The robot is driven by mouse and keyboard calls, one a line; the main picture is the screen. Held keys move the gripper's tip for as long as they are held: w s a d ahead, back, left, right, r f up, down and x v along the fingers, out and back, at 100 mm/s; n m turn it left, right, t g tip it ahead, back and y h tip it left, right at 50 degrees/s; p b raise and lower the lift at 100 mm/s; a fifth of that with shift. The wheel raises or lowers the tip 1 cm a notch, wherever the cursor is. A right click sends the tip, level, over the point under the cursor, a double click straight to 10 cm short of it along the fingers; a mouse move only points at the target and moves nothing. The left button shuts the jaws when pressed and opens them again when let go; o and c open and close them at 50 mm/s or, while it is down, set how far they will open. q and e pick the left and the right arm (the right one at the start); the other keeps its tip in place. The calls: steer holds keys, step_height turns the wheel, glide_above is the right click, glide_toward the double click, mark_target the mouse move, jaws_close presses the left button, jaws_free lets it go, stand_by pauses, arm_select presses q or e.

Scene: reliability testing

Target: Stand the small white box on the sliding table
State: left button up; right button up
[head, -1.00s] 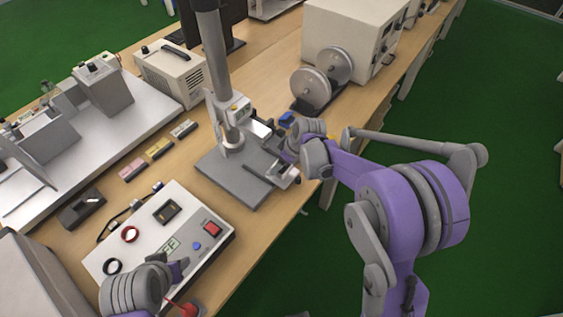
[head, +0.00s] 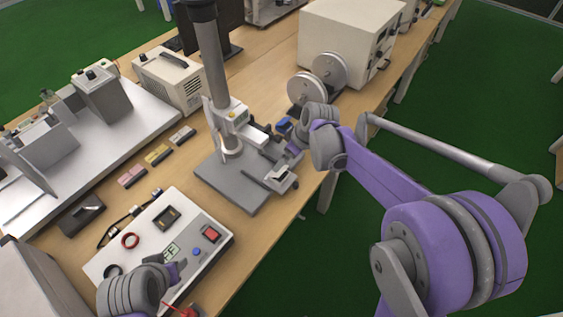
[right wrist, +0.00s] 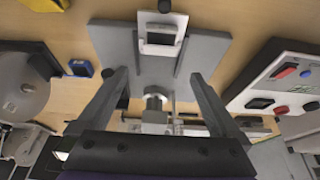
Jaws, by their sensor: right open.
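The small white box (right wrist: 160,37) appears at the top of the right wrist view, a pale block with a dark window, on the dark grey sliding table (right wrist: 143,57) over the stand's base. In the head view the sliding table (head: 262,178) is partly covered by my right gripper (head: 276,160), and I cannot clearly pick out the box there. In the wrist view my right gripper (right wrist: 158,74) is open and empty, its fingers spread apart with the stand between them in the picture. My left gripper (head: 172,270) is low on the left above the control box; its jaws are unclear.
The test stand's column (head: 212,60) rises beside my right gripper. A control box (head: 185,225) with knobs and a red switch lies in front. A blue block (head: 284,124) and two round discs (head: 318,80) are behind. Small coloured blocks (head: 157,154) lie to the left.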

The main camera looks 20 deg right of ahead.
steer(key=s+r+m+h, duration=0.1)
steer(key=s+r+m, duration=0.35)
steer(key=s, duration=0.85)
steer(key=s+d+f+m+t+h, duration=0.1)
steer(key=s+f+m+t, duration=0.1)
steer(key=s, duration=0.8)
steer(key=shift+s+f+m+h, duration=0.35)
steer(key=shift+m+h, duration=0.05)
steer(key=shift+m, duration=0.15)
